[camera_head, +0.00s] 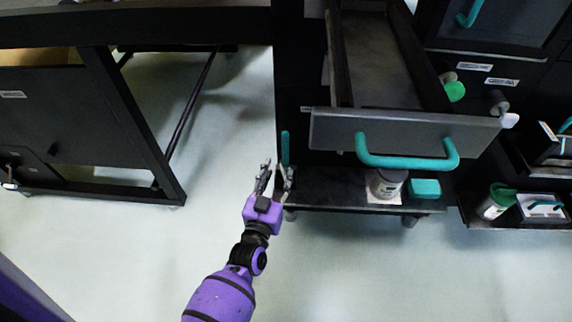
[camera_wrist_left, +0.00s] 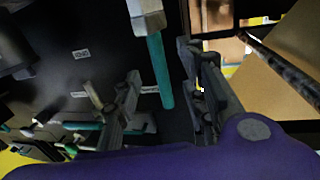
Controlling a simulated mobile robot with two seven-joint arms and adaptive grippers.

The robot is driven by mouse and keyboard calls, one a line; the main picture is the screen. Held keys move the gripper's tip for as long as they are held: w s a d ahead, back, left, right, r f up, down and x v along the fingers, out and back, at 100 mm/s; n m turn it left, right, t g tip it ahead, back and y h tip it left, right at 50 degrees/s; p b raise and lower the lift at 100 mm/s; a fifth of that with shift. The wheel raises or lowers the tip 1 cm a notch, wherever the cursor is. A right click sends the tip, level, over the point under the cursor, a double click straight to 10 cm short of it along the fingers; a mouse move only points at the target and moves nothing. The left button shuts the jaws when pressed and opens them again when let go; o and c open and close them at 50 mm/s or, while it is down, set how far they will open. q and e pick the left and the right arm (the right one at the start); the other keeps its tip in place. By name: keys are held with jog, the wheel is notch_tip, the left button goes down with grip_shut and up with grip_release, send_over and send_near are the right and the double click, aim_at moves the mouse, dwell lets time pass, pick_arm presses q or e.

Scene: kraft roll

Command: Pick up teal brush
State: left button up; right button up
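The teal brush (camera_head: 285,148) shows in the head view as a short upright teal bar against the left front of the black cabinet. In the left wrist view the brush (camera_wrist_left: 160,72) has a teal handle and a pale grey block at its upper end. My left gripper (camera_head: 277,172) is open, its fingertips close to the brush's lower end. In the left wrist view the teal handle appears between the two spread fingers (camera_wrist_left: 158,68). I cannot tell whether either finger touches it. What holds the brush up is unclear. My right gripper is not in view.
An open, empty-looking drawer (camera_head: 404,132) with a teal handle (camera_head: 405,162) juts out right of the gripper. Below it, a low shelf (camera_head: 325,190) holds a jar (camera_head: 387,184) and a teal box (camera_head: 424,188). A black bench (camera_head: 70,135) stands left; pale floor lies between.

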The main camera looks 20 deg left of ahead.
aim_at(284, 158)
pick_arm(q)
jog(key=w, duration=0.3)
jog(key=w+b, duration=0.1)
jog(key=w, duration=0.2)
jog(key=shift+w+a+r, duration=0.1)
jog(key=shift+w+a, duration=0.1)
jog(key=shift+w, duration=0.6)
jog(key=shift+c, duration=0.9)
jog(key=c, duration=0.6)
grip_shut()
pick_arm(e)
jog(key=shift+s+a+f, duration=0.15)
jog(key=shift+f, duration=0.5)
